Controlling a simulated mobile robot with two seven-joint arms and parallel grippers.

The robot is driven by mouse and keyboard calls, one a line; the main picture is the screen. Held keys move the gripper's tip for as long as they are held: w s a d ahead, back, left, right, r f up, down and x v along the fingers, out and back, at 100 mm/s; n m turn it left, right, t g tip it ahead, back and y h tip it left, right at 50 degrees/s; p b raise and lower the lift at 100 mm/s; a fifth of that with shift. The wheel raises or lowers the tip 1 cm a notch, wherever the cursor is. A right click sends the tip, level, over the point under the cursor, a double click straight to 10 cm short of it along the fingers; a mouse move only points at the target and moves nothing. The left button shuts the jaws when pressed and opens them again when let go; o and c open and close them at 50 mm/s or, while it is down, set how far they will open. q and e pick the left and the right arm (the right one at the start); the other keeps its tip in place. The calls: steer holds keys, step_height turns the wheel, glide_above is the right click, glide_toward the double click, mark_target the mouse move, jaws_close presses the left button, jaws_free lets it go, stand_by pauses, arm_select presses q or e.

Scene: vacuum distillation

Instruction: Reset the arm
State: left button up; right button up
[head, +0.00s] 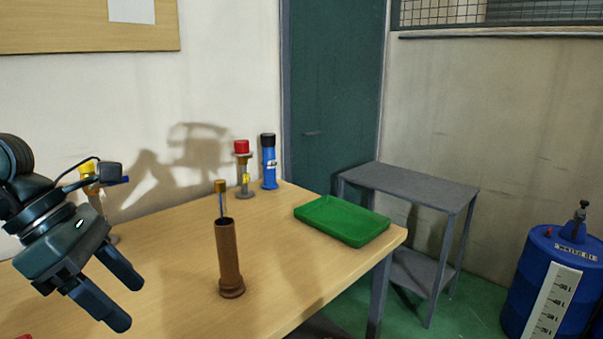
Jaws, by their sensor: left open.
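My left gripper (122,297) is in the head view at the left. It is open and empty, held over the left part of the wooden table (285,285). Its two dark fingers point down and to the right, apart from each other. A brown cylinder (229,260) stands upright on the table to the right of the gripper, with a clear gap between them. A thin blue piece with a brass-coloured top (220,188) sticks up from the cylinder's opening. My right gripper is not in view.
A green tray (342,222) lies at the table's right end. A red-topped fitting (242,168) and a blue bottle (268,162) stand at the back. A yellow-topped fitting (88,171) is partly behind my left arm. A grey side table (415,184) and blue barrel (535,285) stand right.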

arm_select(q)
steer(key=w+d+r+n+t+h+p, duration=0.1)
steer(key=w+d+n+t+h+p, duration=0.15)
steer(key=d+n+h, duration=1.05)
steer(key=w+a+f+n+t+y+p, duration=0.2)
steer(key=f+n+t+y, duration=0.6)
steer(key=n, duration=0.5)
steer(key=w+a+f+n+t+y+p, duration=0.15)
steer(key=f+n+t+y, duration=0.35)
steer(key=f+n, duration=0.6)
steer(key=s+d+f+n+g+y, duration=0.1)
steer(key=s+f+n+g, duration=0.5)
steer(key=f, duration=0.8)
steer(key=s+n+y, duration=0.1)
steer(key=s+n, duration=0.2)
steer(key=s, duration=0.2)
steer(key=shift+y+p, duration=0.3)
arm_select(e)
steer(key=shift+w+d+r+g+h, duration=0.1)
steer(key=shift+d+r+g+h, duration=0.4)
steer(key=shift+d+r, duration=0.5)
